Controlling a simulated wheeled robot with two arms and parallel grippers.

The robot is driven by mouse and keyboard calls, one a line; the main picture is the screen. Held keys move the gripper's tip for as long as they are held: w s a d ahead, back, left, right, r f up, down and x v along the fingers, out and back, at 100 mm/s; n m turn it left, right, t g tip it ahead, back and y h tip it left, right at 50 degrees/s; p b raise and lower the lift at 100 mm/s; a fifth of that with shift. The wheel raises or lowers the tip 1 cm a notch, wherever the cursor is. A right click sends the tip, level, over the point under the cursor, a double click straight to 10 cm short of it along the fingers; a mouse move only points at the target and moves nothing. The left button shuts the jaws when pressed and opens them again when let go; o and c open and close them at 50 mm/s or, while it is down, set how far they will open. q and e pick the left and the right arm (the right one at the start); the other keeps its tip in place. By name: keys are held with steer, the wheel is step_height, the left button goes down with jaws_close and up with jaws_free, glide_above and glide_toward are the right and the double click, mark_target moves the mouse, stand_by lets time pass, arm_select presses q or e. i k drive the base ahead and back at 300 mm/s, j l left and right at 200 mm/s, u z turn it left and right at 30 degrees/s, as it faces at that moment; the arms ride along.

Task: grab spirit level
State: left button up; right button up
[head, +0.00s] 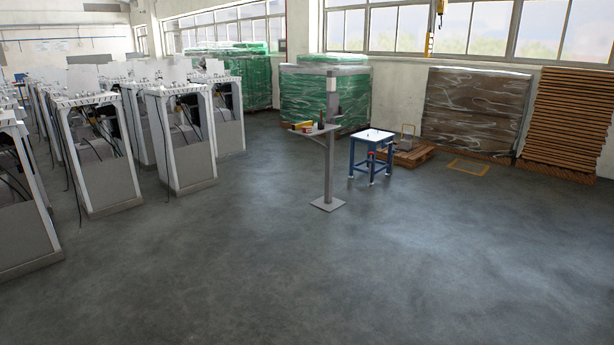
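I cannot make out a spirit level for certain. A grey post stand (328,150) with a small shelf (318,134) stands near the middle of the head view, some way off. On the shelf are a small yellow and red item (302,125) and a dark green bottle-like item (321,117), too small to identify. A small blue-legged table (371,150) with a white top stands just right of the post, with tiny objects on it. Neither of my grippers is in view.
Rows of grey-white dispenser frames (97,150) with hanging cables fill the left. Green wrapped pallets (310,97), a wooden pallet (408,153), a brown wrapped stack (470,108) and stacked wooden slats (566,120) line the back. The concrete floor (330,270) in front is clear.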

mark_target(297, 127)
steer(key=i, duration=2.45)
steer(key=i+l, duration=0.1)
steer(key=i, duration=2.4)
steer(key=i+j+z, duration=0.15)
steer(key=i+j, duration=0.25)
steer(key=i+j+z, duration=0.15)
steer(key=i+j, duration=0.2)
steer(key=j, duration=0.15)
steer(key=i+j+z, duration=0.1)
steer(key=i+j, duration=0.2)
steer(key=j, duration=0.2)
steer(key=i+j+z, duration=0.15)
steer(key=j, duration=0.15)
steer(key=i+j+z, duration=0.15)
steer(key=j, duration=0.2)
steer(key=i+j+z, duration=0.15)
steer(key=j, duration=0.2)
steer(key=i+j+z, duration=0.15)
steer(key=j, duration=0.2)
steer(key=j+z, duration=0.1)
steer(key=j, duration=0.3)
steer(key=i+l+u, duration=0.25)
steer(key=i+l, duration=0.25)
steer(key=i, duration=0.1)
